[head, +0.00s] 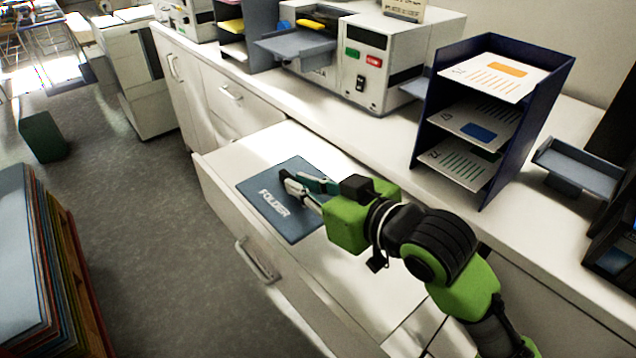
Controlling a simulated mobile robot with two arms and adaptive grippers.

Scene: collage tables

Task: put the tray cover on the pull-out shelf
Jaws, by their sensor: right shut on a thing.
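A flat dark blue panel (262,196) printed with the word FOLDER lies over the white surface of the pull-out shelf (226,158), which sticks out from the counter front. The panel is the only thing here that could be the tray cover. My right gripper (290,181) reaches in from the lower right and is shut on the panel; its fingers hide part of the panel's right side. I cannot tell whether the panel's whole underside touches the shelf. My left gripper is not in view.
On the counter stand a dark blue tiered paper rack (428,140), a white machine (388,68) with red and green buttons, and a small grey tray (580,168). A stack of coloured sheets (30,270) is at lower left. The grey floor (150,220) between is clear.

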